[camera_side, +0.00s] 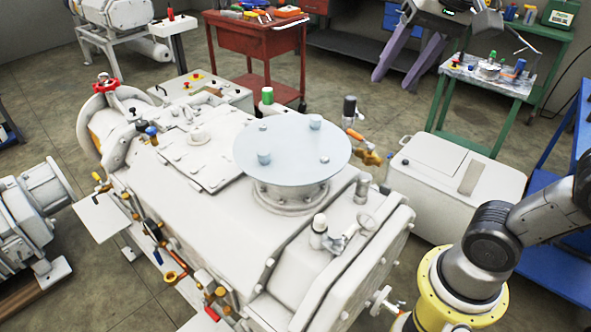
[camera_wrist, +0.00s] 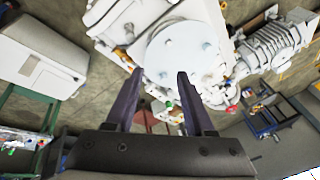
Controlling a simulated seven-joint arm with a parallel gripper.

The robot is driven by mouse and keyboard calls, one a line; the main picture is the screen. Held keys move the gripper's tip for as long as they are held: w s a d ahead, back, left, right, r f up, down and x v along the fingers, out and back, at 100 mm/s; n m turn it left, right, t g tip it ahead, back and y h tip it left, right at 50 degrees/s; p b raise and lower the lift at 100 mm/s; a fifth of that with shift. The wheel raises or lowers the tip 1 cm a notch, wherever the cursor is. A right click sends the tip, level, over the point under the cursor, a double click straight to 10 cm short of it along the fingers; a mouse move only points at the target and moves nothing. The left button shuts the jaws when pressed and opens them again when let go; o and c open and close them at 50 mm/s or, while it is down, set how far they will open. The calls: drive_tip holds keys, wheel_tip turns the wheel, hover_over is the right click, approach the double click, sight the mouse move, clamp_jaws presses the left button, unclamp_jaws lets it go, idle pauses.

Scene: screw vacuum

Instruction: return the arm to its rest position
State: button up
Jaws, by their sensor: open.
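My gripper (camera_side: 393,82) is at the top right of the side view, with its two dark purple fingers apart and nothing between them. In the wrist view my gripper (camera_wrist: 160,75) is also open and empty. The large white vacuum machine (camera_side: 190,210) fills the middle of the side view. A pale round plate (camera_side: 290,155) with several small round studs lies on its flange, clear of my fingers. The plate also shows in the wrist view (camera_wrist: 182,50), beyond the fingertips.
A red tool cart (camera_side: 255,45) stands behind the machine. A green-framed table (camera_side: 485,80) with small parts is at the back right. A white cabinet (camera_side: 455,180) stands right of the machine, and a blue bench (camera_side: 560,260) is at the right edge. Bare floor (camera_side: 350,85) lies behind the machine.

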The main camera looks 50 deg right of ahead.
drive_tip(key=s+f+n, duration=0.3)
drive_tip(key=f+n, duration=0.1)
drive_tip(key=f, duration=0.3)
drive_tip(key=s+f+n+t, duration=0.1)
drive_tip(key=s+f+n, duration=0.2)
drive_tip(key=f, duration=0.4)
drive_tip(key=shift+n, duration=0.8)
